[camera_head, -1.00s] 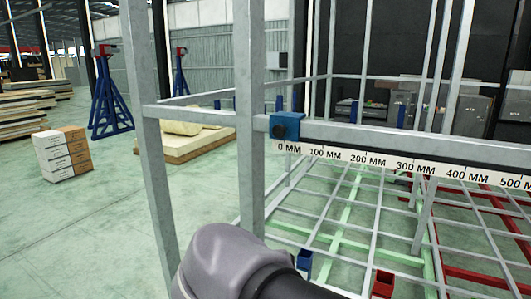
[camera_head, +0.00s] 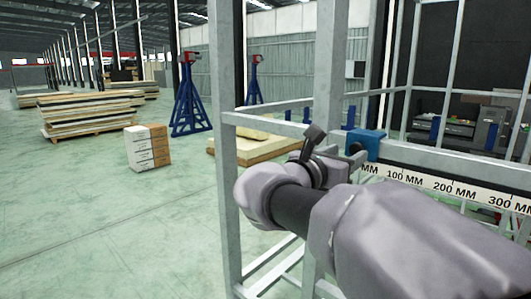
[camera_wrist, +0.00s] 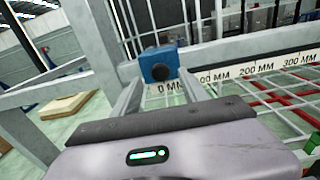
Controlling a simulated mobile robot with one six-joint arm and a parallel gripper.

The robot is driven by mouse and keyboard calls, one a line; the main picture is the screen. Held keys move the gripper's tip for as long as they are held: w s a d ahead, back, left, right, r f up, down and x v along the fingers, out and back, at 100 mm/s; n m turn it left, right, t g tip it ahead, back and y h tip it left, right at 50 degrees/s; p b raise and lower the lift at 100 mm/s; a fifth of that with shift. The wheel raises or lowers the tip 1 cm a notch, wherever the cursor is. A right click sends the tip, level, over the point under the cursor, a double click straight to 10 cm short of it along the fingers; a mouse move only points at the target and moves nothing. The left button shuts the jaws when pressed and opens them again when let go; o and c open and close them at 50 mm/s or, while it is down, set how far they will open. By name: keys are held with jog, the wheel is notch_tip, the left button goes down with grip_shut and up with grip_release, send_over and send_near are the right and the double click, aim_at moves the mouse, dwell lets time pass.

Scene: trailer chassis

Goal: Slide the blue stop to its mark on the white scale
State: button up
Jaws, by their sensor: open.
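The blue stop (camera_head: 370,143) sits on the horizontal grey rail, close to the upright post, at the zero end of the white scale (camera_head: 425,184). In the wrist view the stop (camera_wrist: 158,63), with a dark round knob on its front, is just above the "0 MM" label of the scale (camera_wrist: 248,70). My gripper (camera_wrist: 160,80) is open, its two fingers pointing toward the stop, one to each side of it in the picture. The stop seems to be a little beyond the fingertips; contact cannot be told. In the head view my arm covers part of the scale.
The grey upright post (camera_head: 328,90) stands just left of the stop. Grey frame bars cross below and behind the rail. Blue stands (camera_head: 190,105), cartons (camera_head: 148,147) and stacked boards (camera_head: 90,112) are farther back left.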

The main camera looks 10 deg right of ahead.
aim_at(355, 149)
jog(key=x, duration=0.3)
jog(key=shift+w+d, duration=0.25)
jog(key=shift+d, duration=0.05)
grip_shut()
dwell(1.2)
